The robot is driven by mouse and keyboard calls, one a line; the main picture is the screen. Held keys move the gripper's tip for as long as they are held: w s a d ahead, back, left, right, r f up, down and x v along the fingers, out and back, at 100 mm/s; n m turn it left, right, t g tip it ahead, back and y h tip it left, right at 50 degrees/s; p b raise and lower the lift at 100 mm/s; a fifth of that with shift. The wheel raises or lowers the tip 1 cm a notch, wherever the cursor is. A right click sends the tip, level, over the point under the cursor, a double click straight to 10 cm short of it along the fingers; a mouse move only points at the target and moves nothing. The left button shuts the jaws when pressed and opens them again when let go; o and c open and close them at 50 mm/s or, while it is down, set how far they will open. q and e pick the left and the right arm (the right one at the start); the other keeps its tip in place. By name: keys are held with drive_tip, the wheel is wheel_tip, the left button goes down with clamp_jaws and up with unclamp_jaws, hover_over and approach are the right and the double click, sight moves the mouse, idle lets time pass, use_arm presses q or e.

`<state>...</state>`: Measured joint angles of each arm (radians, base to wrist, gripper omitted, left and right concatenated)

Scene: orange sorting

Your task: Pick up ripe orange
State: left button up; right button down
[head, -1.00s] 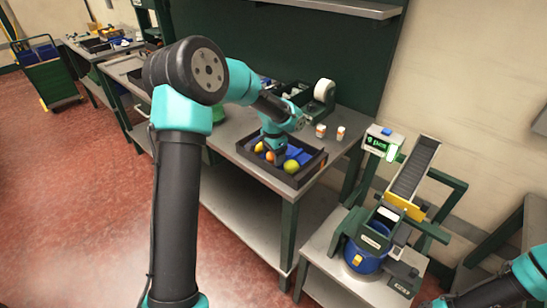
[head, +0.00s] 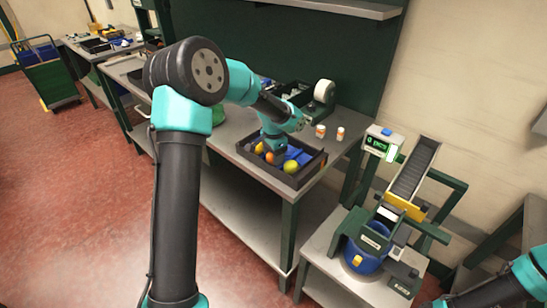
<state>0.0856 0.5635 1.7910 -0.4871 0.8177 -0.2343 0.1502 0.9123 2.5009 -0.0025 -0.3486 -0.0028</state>
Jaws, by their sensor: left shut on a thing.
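A black tray (head: 299,183) on the workbench holds several fruits. An orange fruit (head: 269,158) sits at my left gripper (head: 272,153), which reaches down into the tray and is shut on it. The fingers are small and partly hidden by the wrist. A yellow-orange fruit (head: 259,148) is just left of the gripper, and a yellow-green fruit (head: 291,166) lies to its right.
The tray's walls and blue pieces (head: 299,155) in it are close around the gripper. Two small bottles (head: 320,131) and a white roll dispenser (head: 324,92) stand behind on the bench. A conveyor machine (head: 412,175) with a blue bucket (head: 363,255) stands at right.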

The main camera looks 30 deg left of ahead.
use_arm(q)
drive_tip(key=shift+r, duration=0.1)
drive_tip(key=shift+r, duration=1.25)
drive_tip(key=s+d+r, duration=0.2)
drive_tip(key=s+d, duration=0.6)
drive_tip(key=s, duration=0.5)
drive_tip(key=shift+s+d+r, duration=0.15)
drive_tip(key=shift+s, duration=0.2)
drive_tip(key=shift+w+r, duration=0.1)
drive_tip(key=w+d+r+n, duration=0.5)
drive_tip(key=w+d+r, duration=0.3)
drive_tip(key=r, duration=0.3)
drive_tip(key=shift+w+r+n, duration=0.25)
drive_tip(key=shift+w+n, duration=0.05)
drive_tip(key=shift+w, duration=0.35)
